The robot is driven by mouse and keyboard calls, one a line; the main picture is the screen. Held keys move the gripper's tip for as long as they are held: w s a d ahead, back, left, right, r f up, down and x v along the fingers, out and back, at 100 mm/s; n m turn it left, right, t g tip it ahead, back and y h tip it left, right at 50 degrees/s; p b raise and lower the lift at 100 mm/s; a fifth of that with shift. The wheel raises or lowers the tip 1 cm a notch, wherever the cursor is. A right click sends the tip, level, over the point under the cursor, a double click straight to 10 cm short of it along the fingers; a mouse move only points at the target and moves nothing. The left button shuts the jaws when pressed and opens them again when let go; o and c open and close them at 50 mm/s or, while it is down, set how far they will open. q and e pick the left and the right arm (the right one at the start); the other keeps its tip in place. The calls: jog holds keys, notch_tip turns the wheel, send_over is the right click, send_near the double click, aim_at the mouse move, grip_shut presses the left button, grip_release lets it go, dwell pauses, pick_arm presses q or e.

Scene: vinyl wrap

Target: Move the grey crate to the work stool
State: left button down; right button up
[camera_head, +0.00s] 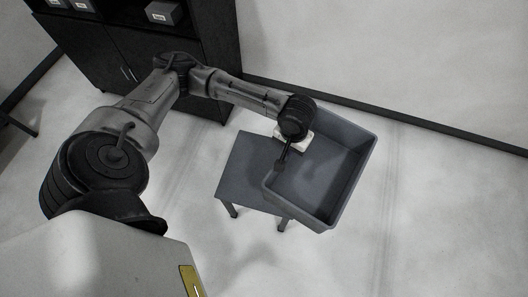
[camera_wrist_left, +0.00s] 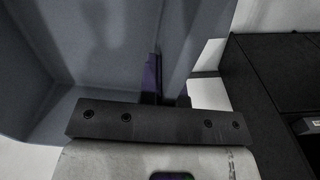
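The grey crate (camera_head: 345,184) is open and empty, right of centre in the head view. It overlaps the right part of the dark grey work stool (camera_head: 245,172) and extends well past its right side. I cannot tell whether its base rests on the stool or hangs above it. My left gripper (camera_head: 281,164) is at the crate's left wall. In the left wrist view its fingers (camera_wrist_left: 167,88) sit on either side of the crate wall (camera_wrist_left: 172,40) and appear shut on it; the wall partly hides one finger. My right gripper is in neither view.
A dark cabinet (camera_head: 120,62) with small grey boxes (camera_head: 163,12) on its shelves stands behind the stool, against the wall. A dark skirting (camera_head: 420,122) runs along the wall. The pale floor (camera_head: 420,230) is clear right of and in front of the crate.

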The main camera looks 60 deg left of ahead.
pick_arm(q)
jog(key=s+a+f+n+b, duration=0.15)
jog(key=a+f+b, duration=0.35)
jog(key=f, duration=0.5)
jog(key=s+a+f+n+b, duration=0.1)
jog(key=s+a+f+b, duration=0.15)
jog(key=f+b, duration=0.6)
jog(key=s+a+f+n+b, duration=0.15)
jog(key=a+f+b, duration=0.3)
jog(key=f, duration=0.65)
jog(key=shift+s+a+f+b, duration=0.75)
jog(key=shift+a+f+b, duration=0.3)
jog(key=shift+a+f, duration=0.95)
jog(key=shift+s+a+f+b, duration=0.7)
jog(key=shift+a+f+b, duration=0.35)
jog(key=shift+a+f, duration=0.9)
jog(key=shift+s+a+f+b, duration=0.75)
jog(key=shift+a+f+b, duration=0.3)
jog(key=shift+a+f, duration=0.9)
jog(key=shift+r, duration=0.1)
jog(key=c, duration=1.7)
grip_release()
jog(key=shift+c, duration=0.2)
jog(key=o, duration=0.4)
jog(key=shift+a, duration=0.1)
